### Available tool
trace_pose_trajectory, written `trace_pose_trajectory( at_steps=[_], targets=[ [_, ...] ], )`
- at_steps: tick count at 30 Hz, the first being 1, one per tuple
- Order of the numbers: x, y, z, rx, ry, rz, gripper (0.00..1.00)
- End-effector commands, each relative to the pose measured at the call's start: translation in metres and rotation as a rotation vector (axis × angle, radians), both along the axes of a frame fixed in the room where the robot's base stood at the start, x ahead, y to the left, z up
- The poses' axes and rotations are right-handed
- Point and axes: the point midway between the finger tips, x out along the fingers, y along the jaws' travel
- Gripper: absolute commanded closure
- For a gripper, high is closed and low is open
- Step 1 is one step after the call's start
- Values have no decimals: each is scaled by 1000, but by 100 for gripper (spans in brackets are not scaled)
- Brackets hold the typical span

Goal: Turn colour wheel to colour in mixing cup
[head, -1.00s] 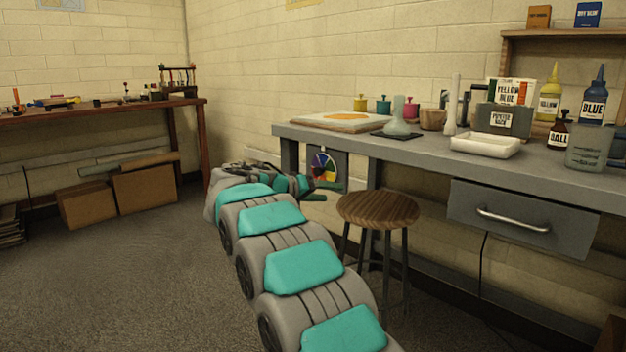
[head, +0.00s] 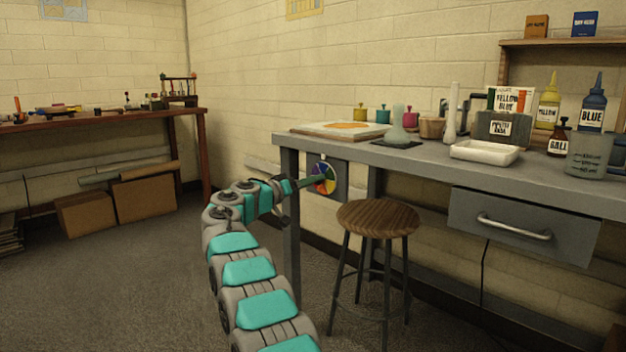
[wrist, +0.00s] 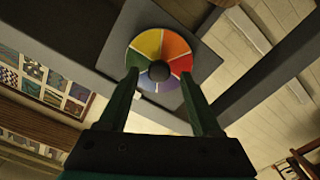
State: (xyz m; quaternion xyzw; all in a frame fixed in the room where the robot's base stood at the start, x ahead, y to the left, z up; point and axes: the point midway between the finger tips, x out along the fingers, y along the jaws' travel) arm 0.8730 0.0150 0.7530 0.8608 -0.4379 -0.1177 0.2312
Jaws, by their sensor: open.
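The colour wheel (head: 325,178) is a round disc of coloured wedges on a dark panel under the bench's left end. In the wrist view the wheel (wrist: 146,44) shows yellow, orange, red, purple and green wedges around a dark hub (wrist: 159,70). My gripper (wrist: 160,78) is open, with one finger on each side of the hub, over the lower part of the wheel; contact is not clear. In the head view my gripper (head: 306,183) points at the wheel from the left. A grey see-through cup (head: 587,157) stands at the bench's right; whether it is the mixing cup is unclear.
The grey bench (head: 420,157) holds a white tray (head: 485,152), a brown cup (head: 432,128) and several bottles. A wooden stool (head: 378,218) stands right of my arm. A bench leg (head: 290,230) is close beside my arm.

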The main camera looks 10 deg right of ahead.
Motion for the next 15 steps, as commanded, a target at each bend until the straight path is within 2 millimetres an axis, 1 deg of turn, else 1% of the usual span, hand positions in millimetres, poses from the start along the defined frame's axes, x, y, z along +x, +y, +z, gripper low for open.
trace_pose_trajectory(
  at_steps=[1,5,14,15],
  targets=[
    [3,-5,1,0,0,-2,34],
    [6,-11,1,1,-2,-3,34],
    [7,-12,1,0,-1,-2,34],
    [7,-12,1,0,-1,-2,38]
  ],
)
